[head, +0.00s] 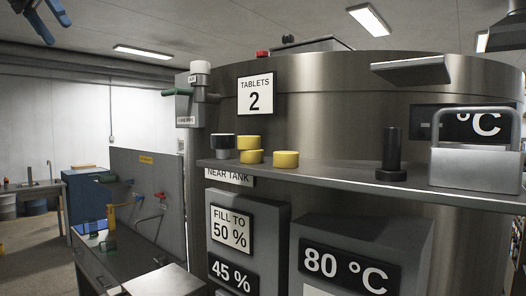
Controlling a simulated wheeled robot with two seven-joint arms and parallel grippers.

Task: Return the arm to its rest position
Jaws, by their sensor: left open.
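My left gripper (52,27) shows at the top left corner of the head view, high up against the ceiling. Its blue fingers stand apart, and nothing shows between them. It is far from the tank and the shelf and touches nothing. Only the end of the left arm is in view; the rest is outside the picture. My right gripper does not show.
A large steel tank (330,100) fills the right side. On its shelf (350,180) are yellow tablets (286,159), a dark cylinder (392,150) and a metal box with a handle (474,165). A workbench (90,262) stands lower left. Space below the left gripper looks free.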

